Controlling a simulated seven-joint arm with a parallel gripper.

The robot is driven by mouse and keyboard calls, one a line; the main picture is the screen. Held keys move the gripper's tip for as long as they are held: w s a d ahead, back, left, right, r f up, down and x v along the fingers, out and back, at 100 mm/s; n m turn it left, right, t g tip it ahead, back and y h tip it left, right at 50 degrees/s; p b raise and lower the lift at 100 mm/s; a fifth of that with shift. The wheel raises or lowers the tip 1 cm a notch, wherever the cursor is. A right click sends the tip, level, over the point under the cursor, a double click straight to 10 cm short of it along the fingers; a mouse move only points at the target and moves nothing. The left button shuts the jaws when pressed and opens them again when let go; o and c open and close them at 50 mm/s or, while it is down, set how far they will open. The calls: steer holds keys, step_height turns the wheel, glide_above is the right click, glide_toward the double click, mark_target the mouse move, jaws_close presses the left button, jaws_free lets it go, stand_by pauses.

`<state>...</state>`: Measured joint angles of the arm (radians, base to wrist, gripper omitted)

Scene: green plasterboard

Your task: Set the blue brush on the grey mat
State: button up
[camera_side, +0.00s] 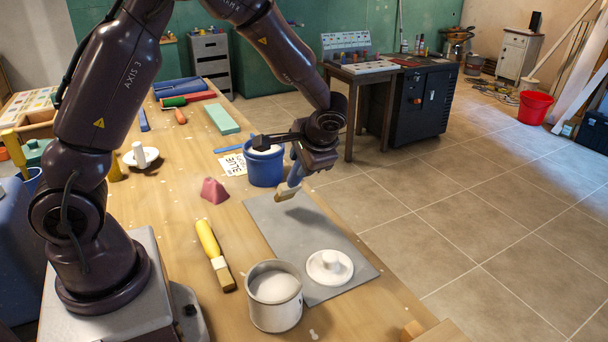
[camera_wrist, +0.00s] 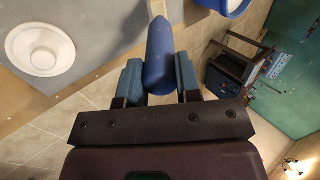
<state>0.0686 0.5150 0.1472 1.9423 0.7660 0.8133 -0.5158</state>
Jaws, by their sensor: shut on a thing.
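The mat also shows in the wrist view (camera_wrist: 105,22). The brush appears apart from the mat, though the exact gap is hard to judge.
A white lid-like disc with a knob (camera_side: 330,267) lies on the mat's near part. A white pot (camera_side: 274,308) stands beside the mat, and a yellow brush (camera_side: 207,238) lies to its left. A blue pot (camera_side: 264,170) stands behind the mat, near a pink block (camera_side: 213,191).

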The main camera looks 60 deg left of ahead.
steer(key=shift+w+f, duration=0.1)
steer(key=shift+f, duration=1.65)
steer(key=o, duration=1)
steer(key=shift+c, duration=0.2)
steer(key=v, duration=1.2)
steer(key=s+d+r+t+h, duration=0.2)
steer(key=s+r, duration=0.3)
steer(key=s, duration=0.4)
steer(key=s+d+r+t+h, duration=0.3)
steer(key=s+r+h, duration=0.1)
steer(key=s, duration=0.5)
steer(key=shift+s+r+t+h, duration=0.3)
steer(key=shift+s+r+h, duration=0.1)
steer(key=shift+r, duration=0.25)
